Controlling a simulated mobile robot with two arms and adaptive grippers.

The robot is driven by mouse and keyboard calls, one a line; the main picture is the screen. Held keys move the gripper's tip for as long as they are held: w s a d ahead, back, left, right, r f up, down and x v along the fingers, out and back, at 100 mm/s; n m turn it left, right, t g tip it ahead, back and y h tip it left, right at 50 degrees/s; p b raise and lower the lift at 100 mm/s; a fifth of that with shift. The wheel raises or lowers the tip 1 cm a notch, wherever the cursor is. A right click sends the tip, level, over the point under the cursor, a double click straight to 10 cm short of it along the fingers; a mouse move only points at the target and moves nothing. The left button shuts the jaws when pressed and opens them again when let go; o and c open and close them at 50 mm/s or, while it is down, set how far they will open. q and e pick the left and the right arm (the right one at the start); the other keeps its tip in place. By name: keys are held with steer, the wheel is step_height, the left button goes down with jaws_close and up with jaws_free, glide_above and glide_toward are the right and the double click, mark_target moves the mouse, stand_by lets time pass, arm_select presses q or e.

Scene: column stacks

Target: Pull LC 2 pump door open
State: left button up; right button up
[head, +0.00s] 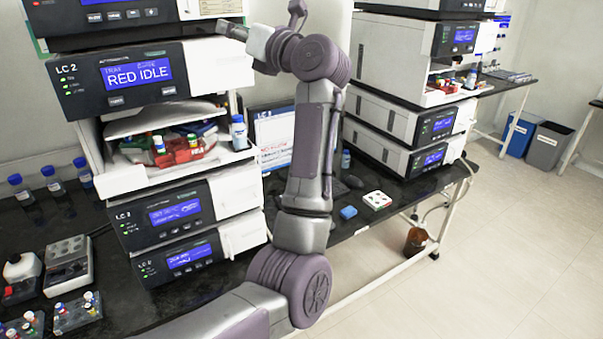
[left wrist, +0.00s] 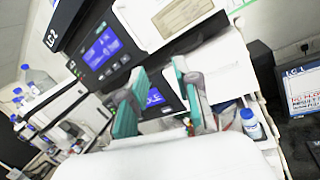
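The LC 2 stack stands at left in the head view. Its module with the "RED IDLE" display (head: 138,73) has a white door panel (head: 218,62) at right. Two lower modules have white door panels, the upper one (head: 235,190) and the bottom one (head: 243,235); all look closed. I cannot read which module is the pump. My left gripper (head: 230,28) is at the upper right of the stack, by the top module's lower edge. In the left wrist view its teal fingertips (left wrist: 160,74) are apart, with nothing held between them. My right gripper is not in view.
An open shelf with bottles and a red tray (head: 190,155) sits mid-stack; a blue-capped bottle (head: 239,132) stands at its right. A monitor (head: 274,135) is behind my arm. A second stack (head: 400,110) stands at right. Floor is clear at lower right.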

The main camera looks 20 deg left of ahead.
arm_select(q)
steer(key=w+d+f+m+t+h+b, duration=0.1)
steer(key=w+d+f+m+t, duration=0.2)
steer(key=f+m, duration=0.4)
steer(key=w+d+f+m+t+h+b, duration=0.2)
steer(key=f+m, duration=0.5)
steer(key=f, duration=0.8)
steer(key=w+d+f+m+t+h+b, duration=0.2)
steer(key=w+d+f+m+t, duration=0.2)
steer(key=f+m, duration=0.4)
step_height(320, 180, down, 3)
steer(key=shift+w+f+t, duration=0.2)
steer(key=shift+w+t, duration=0.25)
steer(key=shift+t, duration=0.75)
steer(key=shift+d+f, duration=0.1)
steer(key=shift+d, duration=0.05)
